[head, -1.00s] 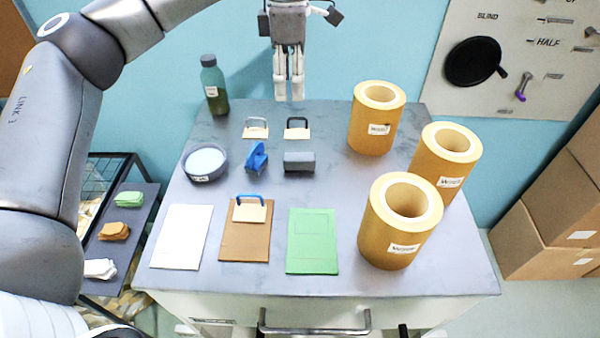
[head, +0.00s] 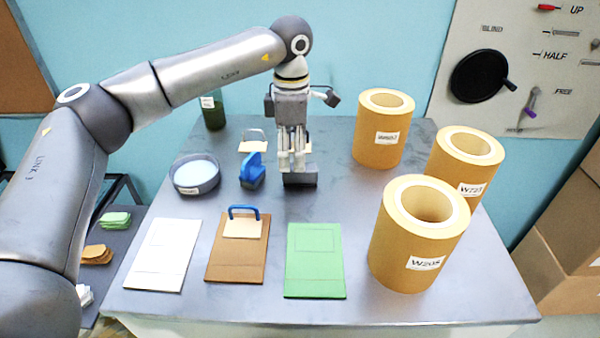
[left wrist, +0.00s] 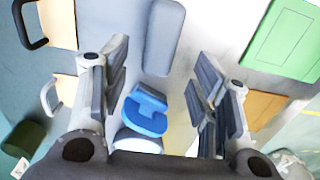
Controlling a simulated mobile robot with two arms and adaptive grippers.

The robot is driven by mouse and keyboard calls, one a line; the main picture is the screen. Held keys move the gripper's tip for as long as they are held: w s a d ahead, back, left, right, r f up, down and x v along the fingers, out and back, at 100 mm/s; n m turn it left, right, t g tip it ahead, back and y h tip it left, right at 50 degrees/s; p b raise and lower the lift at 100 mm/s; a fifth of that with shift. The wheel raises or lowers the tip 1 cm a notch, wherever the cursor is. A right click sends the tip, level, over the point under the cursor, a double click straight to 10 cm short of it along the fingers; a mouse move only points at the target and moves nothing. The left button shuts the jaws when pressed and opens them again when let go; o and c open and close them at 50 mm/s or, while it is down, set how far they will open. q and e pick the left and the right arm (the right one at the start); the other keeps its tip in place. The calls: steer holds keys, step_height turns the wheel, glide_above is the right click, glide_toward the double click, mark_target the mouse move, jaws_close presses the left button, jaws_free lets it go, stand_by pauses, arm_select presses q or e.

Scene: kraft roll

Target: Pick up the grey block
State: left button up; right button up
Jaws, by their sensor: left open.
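The grey block (head: 300,181) lies on the table behind the green sheet, partly hidden by my left gripper (head: 292,166) in the head view. My left gripper points down just above and at the block, open and empty. In the left wrist view the grey block (left wrist: 163,38) shows at the top middle, ahead of the gap between the open fingers (left wrist: 162,85). I cannot tell the exact height of the fingertips over it. My right gripper is not in view.
A blue tool (head: 252,172) stands close left of the block. A round grey dish (head: 194,187) and green bottle (head: 213,117) are farther left. White, brown and green sheets lie in front. Several large kraft rolls (head: 418,240) stand to the right.

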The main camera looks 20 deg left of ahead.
mark_target(300, 174)
arm_select(q)
steer(key=f, duration=0.1)
steer(key=d+f+p, duration=0.1)
steer(key=f, duration=0.1)
steer(key=f+p, duration=0.1)
steer(key=shift+w+d+f, duration=0.3)
steer(key=shift+f, duration=0.1)
steer(key=shift+a+f, duration=0.1)
steer(key=shift+f, duration=0.3)
steer(key=shift+c, duration=0.3)
steer(key=c, duration=1.1)
steer(key=shift+r, duration=0.1)
